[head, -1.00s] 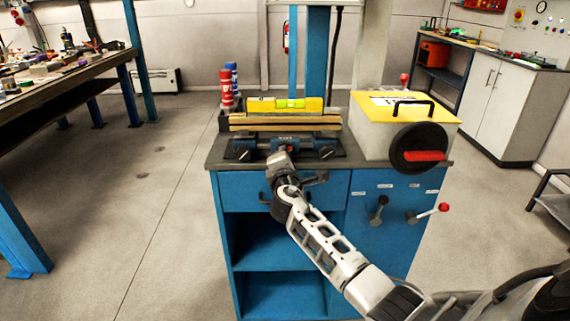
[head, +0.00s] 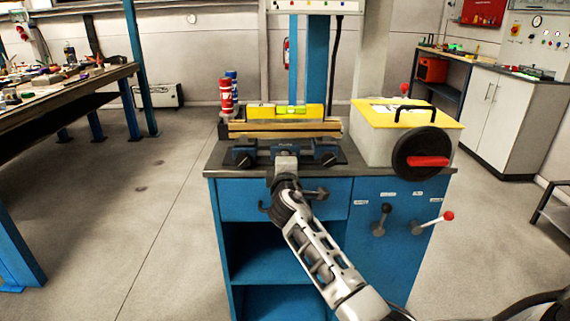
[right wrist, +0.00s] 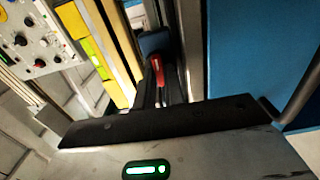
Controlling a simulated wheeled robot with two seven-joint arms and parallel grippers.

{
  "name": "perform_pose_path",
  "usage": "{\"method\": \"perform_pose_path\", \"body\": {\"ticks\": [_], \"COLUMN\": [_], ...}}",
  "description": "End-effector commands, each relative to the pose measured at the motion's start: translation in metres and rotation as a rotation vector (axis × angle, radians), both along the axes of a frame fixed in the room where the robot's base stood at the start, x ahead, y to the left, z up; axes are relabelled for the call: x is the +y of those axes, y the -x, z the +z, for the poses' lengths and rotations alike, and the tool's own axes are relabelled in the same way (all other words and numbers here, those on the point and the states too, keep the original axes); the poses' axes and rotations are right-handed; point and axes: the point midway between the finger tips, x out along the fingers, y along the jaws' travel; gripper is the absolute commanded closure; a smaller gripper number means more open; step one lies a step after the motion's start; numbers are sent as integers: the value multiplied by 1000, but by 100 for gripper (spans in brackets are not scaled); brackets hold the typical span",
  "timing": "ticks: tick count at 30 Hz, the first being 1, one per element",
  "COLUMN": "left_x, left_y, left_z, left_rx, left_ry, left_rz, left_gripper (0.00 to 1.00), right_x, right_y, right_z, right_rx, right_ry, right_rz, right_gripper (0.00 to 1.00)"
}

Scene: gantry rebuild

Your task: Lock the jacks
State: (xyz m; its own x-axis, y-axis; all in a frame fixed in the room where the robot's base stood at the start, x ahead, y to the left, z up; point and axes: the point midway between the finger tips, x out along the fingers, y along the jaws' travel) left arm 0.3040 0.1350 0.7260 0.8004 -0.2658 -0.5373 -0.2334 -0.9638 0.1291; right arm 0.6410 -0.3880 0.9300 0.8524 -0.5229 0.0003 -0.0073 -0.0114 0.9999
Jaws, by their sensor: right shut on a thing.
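A blue jack assembly (head: 262,150) sits on the dark top of the blue cabinet, under a stack of wooden boards (head: 285,129). In the right wrist view, the dark fingers (right wrist: 166,84) are closed about a small red lever (right wrist: 156,72) in front of a blue part. The boards show beside it there. My left gripper is out of view.
A yellow level (head: 290,112) lies on the boards. Red and blue cans (head: 226,95) stand at left. A yellow-topped box (head: 385,135) with a black handwheel (head: 421,153) is at right. Levers (head: 432,222) and a drawer handle project from the cabinet front (head: 400,260).

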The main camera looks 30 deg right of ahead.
Motion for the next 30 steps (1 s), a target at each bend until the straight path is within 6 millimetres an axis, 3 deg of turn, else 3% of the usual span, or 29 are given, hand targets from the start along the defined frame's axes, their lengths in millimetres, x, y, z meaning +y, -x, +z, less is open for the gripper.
{"method": "perform_pose_path", "body": {"ticks": [6,9,21,26,30], "left_x": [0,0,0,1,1], "left_y": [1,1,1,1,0], "left_z": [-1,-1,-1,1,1], "left_rx": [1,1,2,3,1], "left_ry": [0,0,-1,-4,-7], "left_rz": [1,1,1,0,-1], "left_gripper": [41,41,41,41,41], "right_x": [1,1,4,17,36], "right_y": [0,0,6,28,57], "right_z": [-1,-1,-1,-1,-2], "right_rx": [0,0,0,1,0], "right_ry": [-6,-6,-2,-3,-5], "right_rz": [1,1,2,3,3], "right_gripper": [100,67,67,67,67]}}
